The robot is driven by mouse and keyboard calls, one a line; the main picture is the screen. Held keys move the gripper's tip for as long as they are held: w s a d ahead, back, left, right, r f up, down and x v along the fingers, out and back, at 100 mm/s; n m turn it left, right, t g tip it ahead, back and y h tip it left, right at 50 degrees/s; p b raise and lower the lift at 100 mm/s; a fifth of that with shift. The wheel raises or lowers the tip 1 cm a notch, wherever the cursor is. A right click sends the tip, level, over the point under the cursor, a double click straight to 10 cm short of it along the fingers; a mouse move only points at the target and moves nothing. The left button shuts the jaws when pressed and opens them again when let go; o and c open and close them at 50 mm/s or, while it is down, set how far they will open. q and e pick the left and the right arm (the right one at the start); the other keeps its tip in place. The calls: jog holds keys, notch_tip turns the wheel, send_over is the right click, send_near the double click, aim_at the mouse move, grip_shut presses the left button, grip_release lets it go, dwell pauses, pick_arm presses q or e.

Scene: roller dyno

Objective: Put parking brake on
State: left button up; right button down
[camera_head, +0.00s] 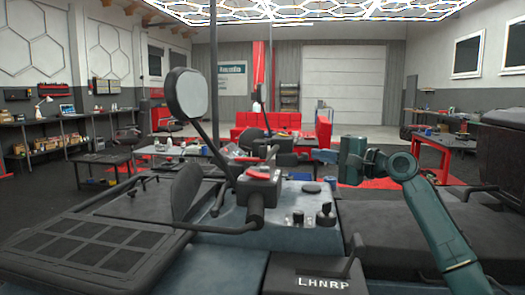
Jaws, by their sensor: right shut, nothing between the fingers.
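A quad-like vehicle fills the foreground. Its handlebar has a control block with a red switch (258,173) and a black grip (256,212). A dark plate marked LHNRP (318,283) lies at the bottom, with a dark lever (355,255) at its right edge. I cannot tell for certain which part is the parking brake. My right arm comes in from the lower right, and its teal gripper (352,160) hovers above and beyond the console, apart from the lever and handlebar. It is shut and empty; its fingertips are hard to make out. My left gripper is out of view.
A mirror (187,95) on a stalk rises left of centre. Knobs (325,215) stand on the blue-grey console. A black rack (95,250) is at the lower left. Workbenches and a red cabinet (270,122) stand farther back.

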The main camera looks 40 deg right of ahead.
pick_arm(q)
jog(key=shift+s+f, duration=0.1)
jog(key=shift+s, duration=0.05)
pick_arm(e)
jog(key=shift+s+r, duration=0.1)
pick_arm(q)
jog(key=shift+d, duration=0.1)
